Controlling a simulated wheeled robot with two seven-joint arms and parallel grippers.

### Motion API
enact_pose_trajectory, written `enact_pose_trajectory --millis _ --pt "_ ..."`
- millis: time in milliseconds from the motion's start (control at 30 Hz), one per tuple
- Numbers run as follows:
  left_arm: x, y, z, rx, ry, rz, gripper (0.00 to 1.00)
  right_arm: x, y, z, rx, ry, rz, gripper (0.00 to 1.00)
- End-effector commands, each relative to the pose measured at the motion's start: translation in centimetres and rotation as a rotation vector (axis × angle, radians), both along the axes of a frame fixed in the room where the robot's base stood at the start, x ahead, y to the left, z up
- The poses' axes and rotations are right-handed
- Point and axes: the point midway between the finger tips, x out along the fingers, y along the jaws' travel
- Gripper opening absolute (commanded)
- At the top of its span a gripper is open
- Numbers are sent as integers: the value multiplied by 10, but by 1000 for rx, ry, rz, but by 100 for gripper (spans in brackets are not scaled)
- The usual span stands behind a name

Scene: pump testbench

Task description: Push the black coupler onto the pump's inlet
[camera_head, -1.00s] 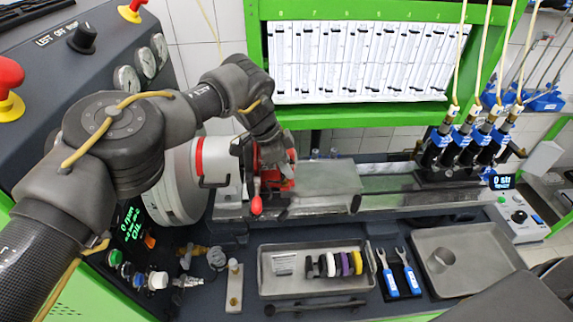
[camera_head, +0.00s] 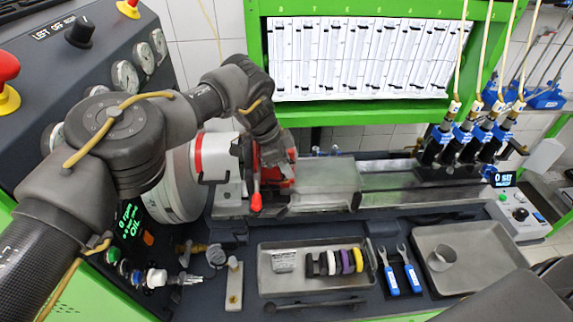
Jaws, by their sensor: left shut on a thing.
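The pump (camera_head: 272,188) is a red body on the bench bed, beside the white and red drive head. My left gripper (camera_head: 276,158) reaches over from the left and is at the pump's top, close against it. Its fingers are shut on a dark thing, which I take for the black coupler; it is mostly hidden by the fingers and wrist. I cannot see the pump's inlet clearly, nor whether the coupler is seated on it. My right gripper is not in view.
A tray (camera_head: 300,290) holds black, purple and yellow rings. Blue-handled wrenches (camera_head: 401,270) lie beside it, then another tray (camera_head: 480,275) with a grey cup.

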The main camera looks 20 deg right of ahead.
Motion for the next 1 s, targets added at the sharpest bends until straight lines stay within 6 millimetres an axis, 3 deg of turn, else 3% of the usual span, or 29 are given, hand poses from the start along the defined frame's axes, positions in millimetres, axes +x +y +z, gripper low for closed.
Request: enact_pose_trajectory --millis 900,933,1000 --pt "0 0 -10 0 0 0 0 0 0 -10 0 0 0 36" --pt "0 0 -10 0 0 0 24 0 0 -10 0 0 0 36" --pt "0 0 -10 0 0 0 33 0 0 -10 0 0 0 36"
